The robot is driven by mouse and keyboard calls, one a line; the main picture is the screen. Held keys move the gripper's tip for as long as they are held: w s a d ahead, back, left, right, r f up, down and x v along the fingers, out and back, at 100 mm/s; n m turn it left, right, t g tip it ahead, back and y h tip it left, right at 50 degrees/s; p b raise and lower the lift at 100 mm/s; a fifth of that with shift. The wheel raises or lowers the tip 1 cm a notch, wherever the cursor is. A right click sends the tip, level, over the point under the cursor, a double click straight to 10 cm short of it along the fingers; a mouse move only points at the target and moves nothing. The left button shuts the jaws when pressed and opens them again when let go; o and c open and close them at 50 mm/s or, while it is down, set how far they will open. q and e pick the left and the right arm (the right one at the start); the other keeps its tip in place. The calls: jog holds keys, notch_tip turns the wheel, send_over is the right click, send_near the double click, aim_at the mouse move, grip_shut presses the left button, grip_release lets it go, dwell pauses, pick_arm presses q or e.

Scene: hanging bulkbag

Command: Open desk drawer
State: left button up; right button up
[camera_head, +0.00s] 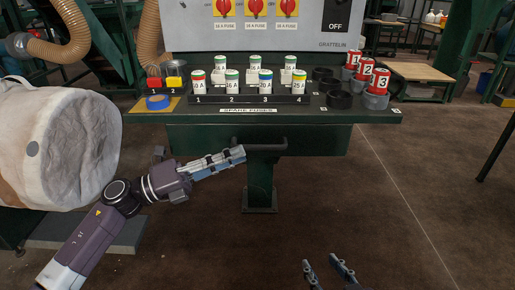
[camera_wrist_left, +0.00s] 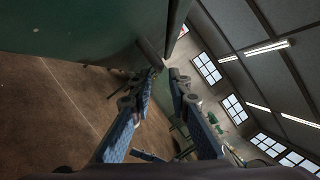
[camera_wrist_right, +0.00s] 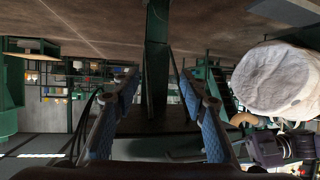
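The green desk (camera_head: 375,113) stands ahead. Its drawer front (camera_head: 200,140) is under the top and looks closed. A dark handle bar (camera_head: 260,147) sticks out from the drawer front; it also shows in the left wrist view (camera_wrist_left: 150,52). My left gripper (camera_head: 242,153) is at the left end of the handle. Its fingers (camera_wrist_left: 165,77) are apart, with the handle's end close to the tips; I cannot tell whether they touch it. My right gripper (camera_head: 328,267) is low at the bottom of the head view, open and empty; its fingers also show in the right wrist view (camera_wrist_right: 157,75).
Several labelled fuses (camera_head: 232,82) and red cylinders (camera_head: 366,73) stand on the desk top. A grey panel (camera_head: 300,38) rises behind them. A large whitish bag (camera_head: 60,145) hangs at the left, near my left arm. The floor (camera_head: 400,220) at the right is clear.

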aim_at(257, 147)
pick_arm(q)
jog(key=x, duration=0.6)
jog(key=shift+w, duration=0.1)
pick_arm(e)
jog(key=shift+w+a+r+t, duration=0.25)
jog(key=shift+w+r+t, duration=0.2)
jog(key=shift+r, duration=0.4)
pick_arm(q)
jog(key=shift+c, duration=0.2)
grip_shut()
